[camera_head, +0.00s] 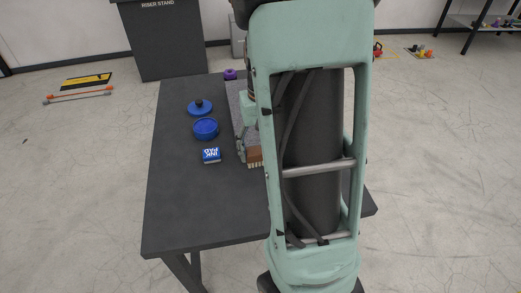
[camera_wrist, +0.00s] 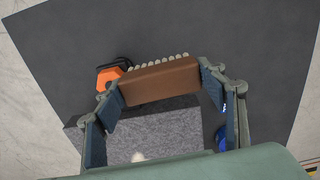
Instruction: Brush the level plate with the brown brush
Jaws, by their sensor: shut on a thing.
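The brown brush (camera_wrist: 160,82) is gripped across its block in the wrist view, with a row of pale bristles along its far side. It also shows in the head view (camera_head: 254,154), bristles toward the table's front. My gripper (camera_wrist: 162,88) is shut on it, one finger at each end. A grey speckled granite plate (camera_wrist: 165,122) lies below and behind the brush in the wrist view. In the head view the plate (camera_head: 234,92) is largely hidden by my arm. I cannot tell whether the brush touches it, or whether the plate is level.
On the dark table (camera_head: 185,200) stand a blue ink pad box (camera_head: 211,155), a blue round dish (camera_head: 205,128), a blue knobbed lid (camera_head: 200,108) and a purple item (camera_head: 230,74). An orange and black object (camera_wrist: 112,76) lies near the brush. The table's front left is clear.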

